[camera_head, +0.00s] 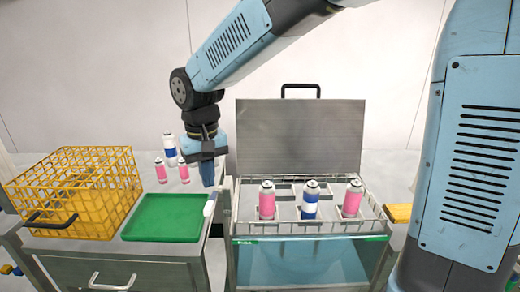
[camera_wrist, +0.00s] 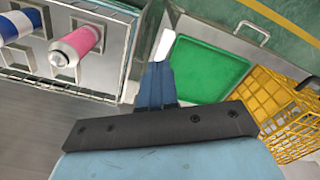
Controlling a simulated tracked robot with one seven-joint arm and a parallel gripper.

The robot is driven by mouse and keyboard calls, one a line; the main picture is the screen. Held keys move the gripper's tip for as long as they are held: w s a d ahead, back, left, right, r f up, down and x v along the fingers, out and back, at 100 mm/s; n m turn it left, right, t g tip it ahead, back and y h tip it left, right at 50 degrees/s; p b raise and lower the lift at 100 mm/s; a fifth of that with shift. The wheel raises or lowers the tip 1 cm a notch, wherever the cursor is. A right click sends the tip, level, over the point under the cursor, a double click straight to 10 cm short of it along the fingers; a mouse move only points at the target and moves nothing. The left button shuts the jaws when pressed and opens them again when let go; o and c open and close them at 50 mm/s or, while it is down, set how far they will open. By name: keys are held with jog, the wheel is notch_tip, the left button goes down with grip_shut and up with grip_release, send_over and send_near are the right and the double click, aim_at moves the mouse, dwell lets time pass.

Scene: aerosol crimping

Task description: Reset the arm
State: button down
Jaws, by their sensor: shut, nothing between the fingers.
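My gripper (camera_head: 207,180) points down in the head view, above the gap between the left cabinet and the crimping bath. Its blue fingers are together with nothing between them. In the wrist view my gripper (camera_wrist: 157,72) also shows its fingers closed. A white object (camera_head: 210,205) with a rounded end lies near the right edge of the left cabinet, just below the fingertips. My arm reaches in from the upper right.
A yellow wire basket (camera_head: 75,190) and a green tray (camera_head: 165,217) sit on the left cabinet; several cans (camera_head: 161,170) stand behind. A lidded bath (camera_head: 300,250) holds pink cans (camera_head: 267,203) and a blue-white can (camera_head: 310,203) in its rack. Its lid (camera_head: 300,135) stands open.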

jog(key=s+d+r+m+t, duration=0.2)
jog(key=d+r, duration=0.2)
jog(key=d, duration=0.8)
jog(key=s+d+r+m+t, duration=0.1)
jog(key=s+d+r+t, duration=0.2)
jog(key=d, duration=0.9)
jog(key=s+d+r+m, duration=0.1)
jog(key=s+d+m, duration=0.1)
jog(key=s+d, duration=0.3)
jog(key=shift+s+d+r+t, duration=0.15)
jog(key=shift+s+d+t, duration=0.2)
jog(key=shift+d, duration=0.55)
